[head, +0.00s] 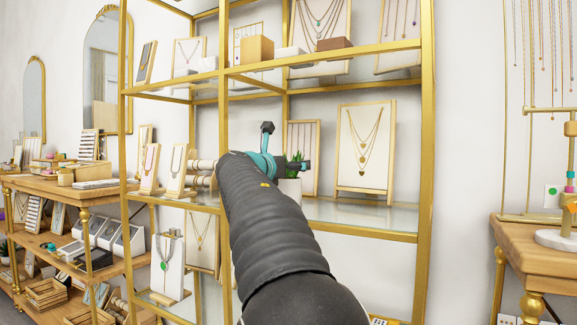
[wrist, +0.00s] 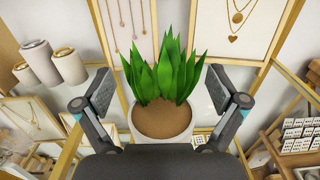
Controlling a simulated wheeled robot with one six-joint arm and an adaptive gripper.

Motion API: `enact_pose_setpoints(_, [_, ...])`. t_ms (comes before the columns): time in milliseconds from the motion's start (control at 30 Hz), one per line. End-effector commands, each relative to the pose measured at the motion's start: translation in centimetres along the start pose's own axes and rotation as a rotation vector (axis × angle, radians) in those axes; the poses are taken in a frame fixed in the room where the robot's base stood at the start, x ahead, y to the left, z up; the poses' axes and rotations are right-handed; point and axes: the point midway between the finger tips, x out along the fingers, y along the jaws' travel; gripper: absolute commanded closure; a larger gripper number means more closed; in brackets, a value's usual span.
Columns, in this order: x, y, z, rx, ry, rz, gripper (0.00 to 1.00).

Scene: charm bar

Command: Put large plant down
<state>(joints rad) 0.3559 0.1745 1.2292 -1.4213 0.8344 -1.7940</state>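The large plant has spiky green leaves (wrist: 165,75) and a pale pot (wrist: 190,144) with brown soil. In the wrist view it is upright in the middle, between the two fingers of my gripper (wrist: 160,92). The fingers are spread wide, with a small gap seeming to show on each side of the pot. In the head view the plant (head: 291,187) is partly hidden behind my arm, by the middle glass shelf (head: 355,214). My gripper (head: 284,146) is just in front of it. The pot's base is hidden, so its contact with the shelf cannot be seen.
A framed necklace display (head: 365,150) stands right of the plant, with another frame behind it. Cream rolls (wrist: 50,65) stand to the left. Gold posts (head: 427,150) and an upper shelf (head: 330,54) bound the space. Bare glass shows at the shelf's front right.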

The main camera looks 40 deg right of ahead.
Motion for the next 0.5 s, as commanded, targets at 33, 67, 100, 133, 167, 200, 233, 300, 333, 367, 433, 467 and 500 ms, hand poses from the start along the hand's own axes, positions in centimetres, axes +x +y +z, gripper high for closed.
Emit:
enact_pose_setpoints(33, [0.0, 0.0, 0.0, 0.000, 0.000, 0.000, 0.00])
enact_pose_setpoints(67, [0.0, 0.0, 0.0, 0.000, 0.000, 0.000, 0.00])
enact_pose_setpoints(100, [0.0, 0.0, 0.0, 0.000, 0.000, 0.000, 0.00])
enact_pose_setpoints(133, [0.0, 0.0, 0.0, 0.000, 0.000, 0.000, 0.00])
enact_pose_setpoints(167, [0.0, 0.0, 0.0, 0.000, 0.000, 0.000, 0.00])
enact_pose_setpoints(200, [0.0, 0.0, 0.0, 0.000, 0.000, 0.000, 0.00])
enact_pose_setpoints(233, [0.0, 0.0, 0.0, 0.000, 0.000, 0.000, 0.00])
enact_pose_setpoints(300, [0.0, 0.0, 0.1, 0.000, 0.000, 0.000, 0.00])
enact_pose_setpoints(333, [0.0, 0.0, 0.2, 0.000, 0.000, 0.000, 0.00])
enact_pose_setpoints(367, [0.0, 0.0, 0.4, 0.000, 0.000, 0.000, 0.00])
enact_pose_setpoints(433, [-0.6, 0.1, 0.3, 0.000, 0.000, 0.002, 0.00])
enact_pose_setpoints(467, [-0.9, 0.1, 0.3, 0.000, 0.000, 0.002, 0.00])
enact_pose_setpoints(500, [-1.5, 0.1, 0.2, 0.000, 0.000, 0.003, 0.00])
